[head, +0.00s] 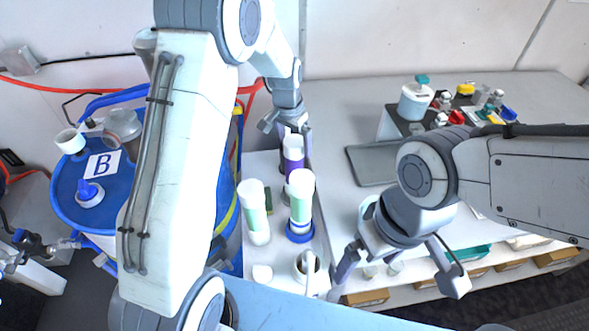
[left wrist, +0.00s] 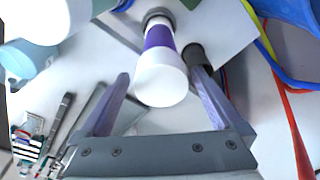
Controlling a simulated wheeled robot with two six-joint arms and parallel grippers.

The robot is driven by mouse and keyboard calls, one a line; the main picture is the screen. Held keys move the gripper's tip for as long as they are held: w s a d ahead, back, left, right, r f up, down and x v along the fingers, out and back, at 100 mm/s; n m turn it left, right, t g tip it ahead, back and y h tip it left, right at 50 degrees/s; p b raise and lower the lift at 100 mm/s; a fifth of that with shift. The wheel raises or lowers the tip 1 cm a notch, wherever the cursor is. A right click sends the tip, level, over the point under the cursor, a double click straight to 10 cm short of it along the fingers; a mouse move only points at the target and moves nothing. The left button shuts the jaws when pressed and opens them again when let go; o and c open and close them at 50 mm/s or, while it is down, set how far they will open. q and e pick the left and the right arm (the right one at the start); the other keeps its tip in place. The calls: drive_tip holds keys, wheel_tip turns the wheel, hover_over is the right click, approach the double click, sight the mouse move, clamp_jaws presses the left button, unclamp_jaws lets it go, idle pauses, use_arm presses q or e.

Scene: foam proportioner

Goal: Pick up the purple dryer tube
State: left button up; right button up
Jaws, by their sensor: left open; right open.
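The purple dryer tube (head: 293,147) stands upright at the back of the white tray, with white ends and a purple band. In the left wrist view the tube (left wrist: 159,40) lies between the fingers, its white end toward the camera. My left gripper (head: 288,127) comes down from above and is open around or just above the tube's top; contact cannot be told. It also shows in the left wrist view (left wrist: 161,76), with a gap at the left finger. My right gripper (head: 403,274) is open and empty over the bench's front edge, right of the tray.
Two white tubes with green bands, a left one (head: 257,222) and a right one (head: 301,197), stand in front of the purple tube. A white jug (head: 309,272) is nearer. A blue drum (head: 68,205) stands left. A grey tablet-like panel (head: 368,168) lies right.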

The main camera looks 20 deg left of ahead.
use_arm(q)
drive_tip(key=shift+w+f+p, duration=0.2)
drive_tip(key=shift+f+p, duration=0.1)
drive_tip(key=shift+f, duration=0.65)
drive_tip(key=shift+w+f+p, duration=0.2)
drive_tip(key=shift+f+p, duration=0.1)
drive_tip(key=shift+f, duration=0.6)
drive_tip(key=shift+d, duration=0.1)
clamp_jaws()
drive_tip(key=shift+r, duration=0.1)
